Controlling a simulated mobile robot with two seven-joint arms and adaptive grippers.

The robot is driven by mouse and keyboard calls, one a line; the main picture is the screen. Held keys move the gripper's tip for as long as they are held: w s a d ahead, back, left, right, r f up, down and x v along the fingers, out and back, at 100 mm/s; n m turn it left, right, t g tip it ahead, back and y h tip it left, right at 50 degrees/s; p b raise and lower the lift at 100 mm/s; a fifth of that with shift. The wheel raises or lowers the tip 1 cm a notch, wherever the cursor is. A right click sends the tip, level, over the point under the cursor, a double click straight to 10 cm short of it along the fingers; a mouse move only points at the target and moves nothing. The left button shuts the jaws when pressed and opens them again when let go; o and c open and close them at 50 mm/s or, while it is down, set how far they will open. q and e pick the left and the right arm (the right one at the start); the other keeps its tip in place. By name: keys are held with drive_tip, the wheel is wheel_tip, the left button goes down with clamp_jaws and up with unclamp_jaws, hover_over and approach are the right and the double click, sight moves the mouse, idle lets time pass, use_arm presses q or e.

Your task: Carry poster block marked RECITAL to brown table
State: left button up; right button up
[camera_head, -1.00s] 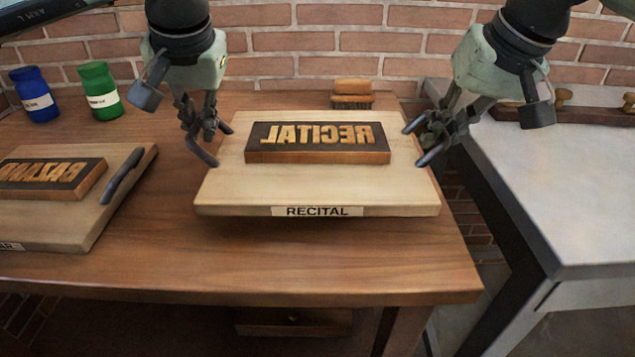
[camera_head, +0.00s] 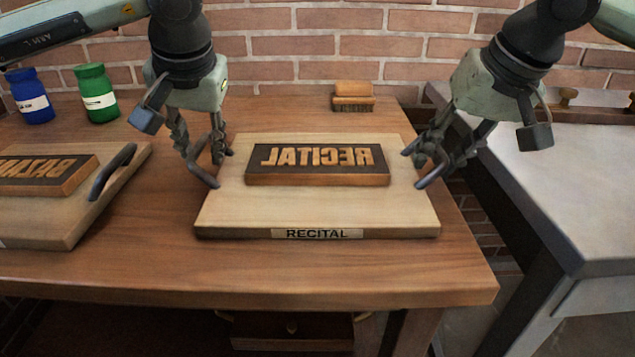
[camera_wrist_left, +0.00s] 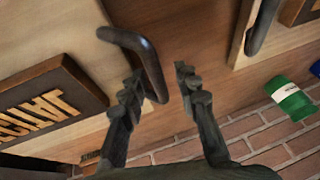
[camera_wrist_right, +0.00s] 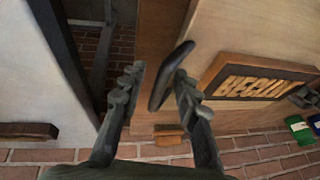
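The poster block marked RECITAL (camera_head: 317,165) is a dark block with raised mirrored letters on a pale board (camera_head: 316,212). The board's front label reads RECITAL, and it appears to rest flat on the brown table (camera_head: 340,270). Dark handles stand on its two sides. My left gripper (camera_head: 207,160) is at the left handle; in the left wrist view its fingers are apart, with the handle (camera_wrist_left: 140,55) between them. My right gripper (camera_head: 428,165) is at the right handle; in the right wrist view its fingers are apart around the handle (camera_wrist_right: 170,75).
A blue bottle (camera_head: 30,98) and a green bottle (camera_head: 97,95) stand at the back left. A brush (camera_head: 353,95) is behind the board. A grey table (camera_head: 570,190) is at right, across a gap.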

use_arm(q)
drive_tip(key=shift+d, duration=0.1)
drive_tip(key=v, duration=1.2)
use_arm(e)
drive_tip(key=v, duration=1.2)
use_arm(q)
drive_tip(key=shift+s+f, duration=0.15)
